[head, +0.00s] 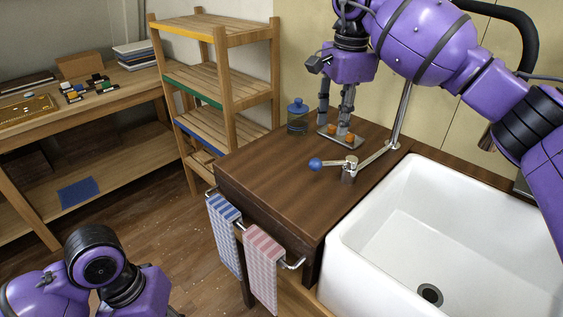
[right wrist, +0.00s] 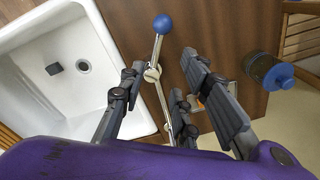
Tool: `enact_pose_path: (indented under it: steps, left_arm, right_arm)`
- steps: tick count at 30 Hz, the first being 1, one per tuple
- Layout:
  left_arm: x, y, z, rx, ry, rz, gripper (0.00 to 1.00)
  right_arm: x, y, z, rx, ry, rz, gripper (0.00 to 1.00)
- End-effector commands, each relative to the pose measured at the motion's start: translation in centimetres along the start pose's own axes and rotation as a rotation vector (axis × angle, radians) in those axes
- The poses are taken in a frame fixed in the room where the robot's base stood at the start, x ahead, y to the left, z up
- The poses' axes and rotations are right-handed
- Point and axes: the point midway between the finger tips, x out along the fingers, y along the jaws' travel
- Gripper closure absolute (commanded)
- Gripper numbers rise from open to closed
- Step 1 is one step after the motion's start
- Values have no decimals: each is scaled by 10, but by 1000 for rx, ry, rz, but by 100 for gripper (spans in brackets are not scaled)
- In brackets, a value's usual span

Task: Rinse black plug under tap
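A small dark block (right wrist: 54,69), likely the black plug, shows in the right wrist view inside the white sink, beside the drain (right wrist: 83,66). It does not show in the head view, where the sink (head: 375,215) and open drain (head: 430,295) are seen. The tap's chrome post (head: 402,115) stands at the sink's back corner. A lever with a blue ball (head: 315,164) sits on the counter. My right gripper (head: 336,122) is open and empty over the counter, above a small metal tray with orange pieces. My left arm is at lower left; its fingers are out of view.
A blue-lidded jar (head: 298,115) stands on the wooden counter (head: 265,165), left of my right gripper. Blue (head: 225,232) and pink (head: 264,265) checked towels hang on the front rail. A wooden shelf rack (head: 225,90) and workbench (head: 110,85) are at left. The counter's front is clear.

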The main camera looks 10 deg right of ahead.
Motion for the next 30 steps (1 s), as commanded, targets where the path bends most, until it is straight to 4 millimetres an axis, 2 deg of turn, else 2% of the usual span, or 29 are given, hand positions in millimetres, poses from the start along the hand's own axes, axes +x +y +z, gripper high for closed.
enact_pose_path:
  steps: [12,16,22,30]
  left_arm:
    - [-6,1,-1,2,7,0,93]
    - [-7,2,-1,2,9,0,93]
    - [-8,2,-1,2,10,0,93]
    - [-8,2,-1,2,10,0,93]
  right_arm:
    - [77,1,0,0,-1,3,70]
    - [97,1,1,-1,-1,2,70]
    - [113,0,0,0,0,0,70]
    - [115,0,0,0,0,0,70]
